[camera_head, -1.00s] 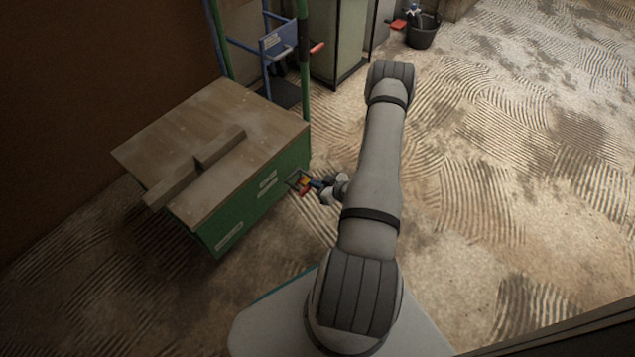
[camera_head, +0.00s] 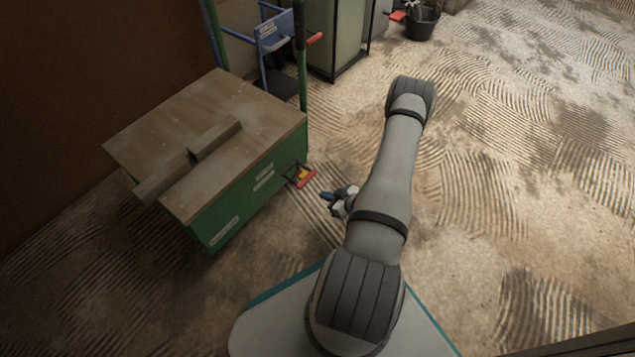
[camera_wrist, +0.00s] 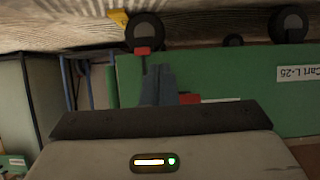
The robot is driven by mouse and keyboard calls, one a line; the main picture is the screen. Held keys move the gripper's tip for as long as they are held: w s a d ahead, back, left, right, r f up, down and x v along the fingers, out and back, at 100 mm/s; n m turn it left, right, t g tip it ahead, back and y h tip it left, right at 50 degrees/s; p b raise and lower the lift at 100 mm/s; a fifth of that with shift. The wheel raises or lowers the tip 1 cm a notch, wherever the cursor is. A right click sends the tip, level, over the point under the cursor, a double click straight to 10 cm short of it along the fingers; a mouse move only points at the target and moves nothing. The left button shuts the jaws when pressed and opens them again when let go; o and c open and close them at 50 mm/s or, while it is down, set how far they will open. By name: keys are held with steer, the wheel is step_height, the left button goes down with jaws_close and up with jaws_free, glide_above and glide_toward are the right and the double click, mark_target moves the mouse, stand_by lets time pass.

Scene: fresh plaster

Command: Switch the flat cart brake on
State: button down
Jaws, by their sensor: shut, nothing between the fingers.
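The flat cart (camera_head: 248,187) has green sides, a wooden top and green upright poles at its far end. Its brake, a red and yellow pedal in a dark frame (camera_head: 303,177), sticks out low from the right-hand side. My gripper (camera_head: 327,196) is just right of the pedal, with a small gap between them. In the wrist view its blue-grey fingers (camera_wrist: 158,84) are shut and empty, in front of the green cart side (camera_wrist: 225,75). Red parts (camera_wrist: 143,50) show beside the fingers there. I cannot tell the brake's setting.
A blue cart (camera_head: 275,35), a tall cabinet (camera_head: 336,40) and a black bucket (camera_head: 421,22) stand behind. In the wrist view, cart wheels (camera_wrist: 145,30) show at the top. The patterned floor at right is clear.

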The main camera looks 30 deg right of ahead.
steer(key=shift+s+d+f, duration=0.1)
steer(key=shift+s+d, duration=0.1)
steer(key=shift+s, duration=0.3)
steer(key=shift+s+d+f, duration=0.1)
steer(key=shift+s+d, duration=0.05)
steer(key=shift+s, duration=0.35)
